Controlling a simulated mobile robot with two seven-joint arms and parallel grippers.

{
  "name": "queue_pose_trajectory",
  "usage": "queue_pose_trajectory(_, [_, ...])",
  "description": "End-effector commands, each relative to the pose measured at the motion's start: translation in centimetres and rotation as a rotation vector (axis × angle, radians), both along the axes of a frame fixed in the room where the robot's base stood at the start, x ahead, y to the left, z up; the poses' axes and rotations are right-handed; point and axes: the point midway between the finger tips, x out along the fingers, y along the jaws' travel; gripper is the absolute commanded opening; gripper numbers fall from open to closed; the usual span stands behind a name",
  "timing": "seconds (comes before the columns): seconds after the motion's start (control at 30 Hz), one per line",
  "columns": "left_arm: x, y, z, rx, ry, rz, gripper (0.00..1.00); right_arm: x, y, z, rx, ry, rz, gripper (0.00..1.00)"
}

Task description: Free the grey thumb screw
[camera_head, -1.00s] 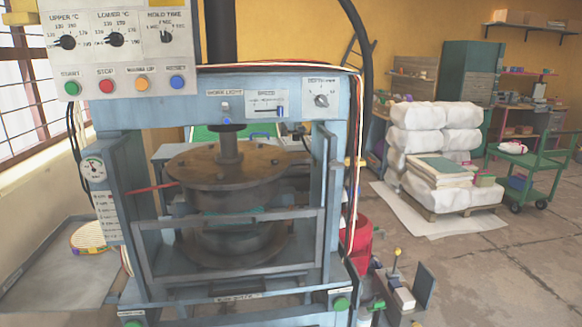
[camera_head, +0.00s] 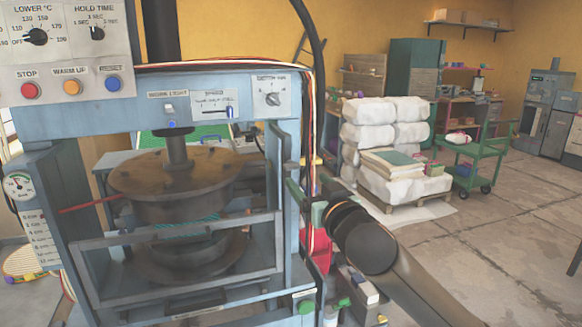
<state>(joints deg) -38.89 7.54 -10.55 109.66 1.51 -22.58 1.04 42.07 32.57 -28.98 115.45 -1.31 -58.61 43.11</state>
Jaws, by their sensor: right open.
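My right arm comes in from the lower right. Its gripper (camera_head: 304,198) is at the right upright of the blue press (camera_head: 240,92), beside the guard frame. It is open, seen mostly from behind, and I cannot tell whether its fingers touch anything. I cannot make out the grey thumb screw; it is too small or hidden behind the gripper or press. The guard frame (camera_head: 175,285) stands across the front of the round brown platens (camera_head: 172,180). My left gripper is not in view.
A control panel (camera_head: 66,60) with knobs and buttons hangs at the upper left. A red drum (camera_head: 318,262) stands right of the press, close to my right arm. White sacks (camera_head: 385,125) on a pallet and a green cart (camera_head: 477,150) stand farther back.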

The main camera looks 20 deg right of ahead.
Motion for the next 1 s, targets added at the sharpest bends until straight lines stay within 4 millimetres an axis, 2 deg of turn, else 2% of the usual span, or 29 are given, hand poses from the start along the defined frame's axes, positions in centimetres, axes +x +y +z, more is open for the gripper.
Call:
queue_pose_trajectory(0.3, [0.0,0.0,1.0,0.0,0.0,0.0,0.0,5.4,0.2,0.2,0.0,0.001,-0.001,0.78])
queue_pose_trajectory(0.5, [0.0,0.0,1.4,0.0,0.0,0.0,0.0,7.7,0.3,0.1,-0.001,0.001,-0.001,0.78])
queue_pose_trajectory(0.7, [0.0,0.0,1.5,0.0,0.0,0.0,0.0,8.8,0.3,0.0,0.0,0.0,0.0,0.78])
queue_pose_trajectory(1.0, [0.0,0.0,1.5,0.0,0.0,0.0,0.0,9.0,0.3,0.0,0.0,-0.001,0.001,0.78])
